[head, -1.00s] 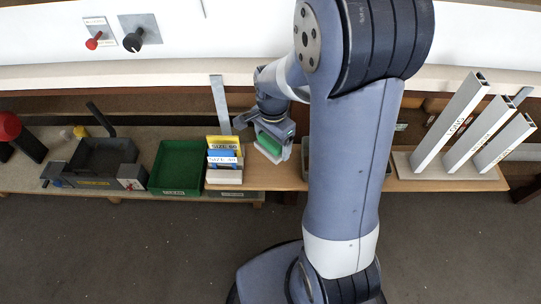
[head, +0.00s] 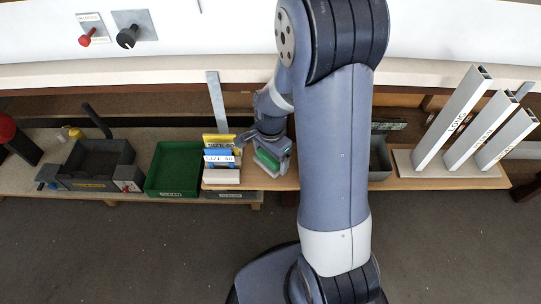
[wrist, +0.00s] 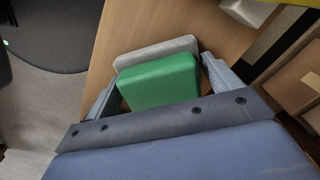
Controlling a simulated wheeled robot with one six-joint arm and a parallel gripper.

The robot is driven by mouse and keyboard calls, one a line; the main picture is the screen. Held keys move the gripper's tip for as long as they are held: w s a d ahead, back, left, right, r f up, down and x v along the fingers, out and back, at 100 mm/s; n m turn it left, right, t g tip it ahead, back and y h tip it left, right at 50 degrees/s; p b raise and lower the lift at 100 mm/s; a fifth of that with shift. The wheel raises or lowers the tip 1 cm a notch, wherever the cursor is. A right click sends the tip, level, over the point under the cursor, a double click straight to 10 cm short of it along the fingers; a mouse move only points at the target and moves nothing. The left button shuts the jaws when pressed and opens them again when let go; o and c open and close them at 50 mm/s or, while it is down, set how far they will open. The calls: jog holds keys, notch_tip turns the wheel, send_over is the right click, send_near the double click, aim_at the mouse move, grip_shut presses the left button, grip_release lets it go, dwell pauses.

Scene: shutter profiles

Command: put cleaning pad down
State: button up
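The cleaning pad is a green block (wrist: 160,82) with a pale grey layer (wrist: 155,52). In the wrist view it sits between the two fingers of my gripper (wrist: 162,78), which lie against its sides. In the head view my gripper (head: 268,158) is low over the wooden board of the bench (head: 283,182), just right of the size boxes. The green of the pad shows there too (head: 266,160). Whether the pad's underside touches the board I cannot tell.
Yellow and blue size boxes (head: 221,160) stand close left of my gripper. A green tray (head: 173,170) and a dark grey bin (head: 97,165) are further left. A grey tray (head: 380,160) and upright white profiles (head: 482,120) stand right. Bare board shows beside the pad.

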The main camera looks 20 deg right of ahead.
jog(key=shift+o, duration=1.4)
jog(key=shift+r, duration=0.1)
notch_tip(320, 180, up, 12)
jog(key=p, duration=0.3)
notch_tip(320, 180, down, 13)
jog(key=b, duration=0.3)
jog(key=shift+r, duration=0.2)
jog(key=shift+r+p, duration=0.6)
jog(key=shift+r, duration=1.55)
